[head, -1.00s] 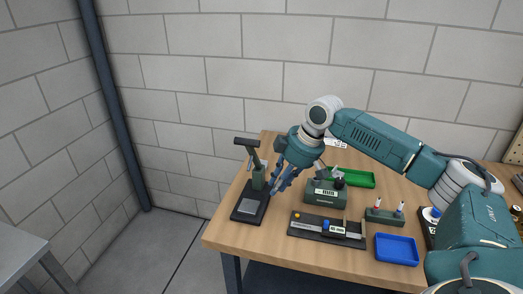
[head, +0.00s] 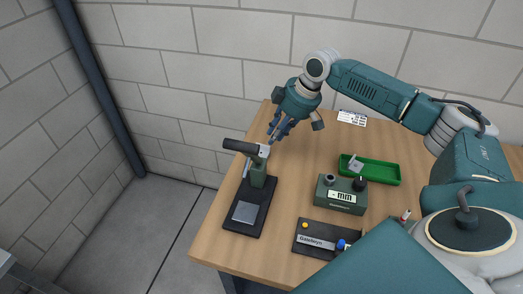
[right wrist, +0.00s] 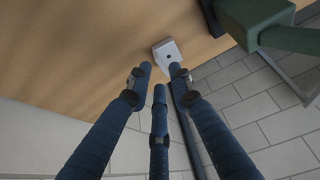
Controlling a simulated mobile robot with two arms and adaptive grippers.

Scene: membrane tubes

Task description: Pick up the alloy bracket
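My right gripper (head: 279,128) is over the table's back left, just behind and right of the top of a dark green press (head: 258,175). Its fingers are spread and empty. A pale grey piece with a hole (head: 355,164) also lies in the green tray in the head view. I cannot tell which piece is the alloy bracket. My left gripper is not in view.
The green tray (head: 385,174) lies right of the press. A green gauge box (head: 340,207) and a black fixture (head: 318,240) stand in front of it. The wood (head: 225,245) at the left front is bare. A white label card (head: 352,117) lies at the back.

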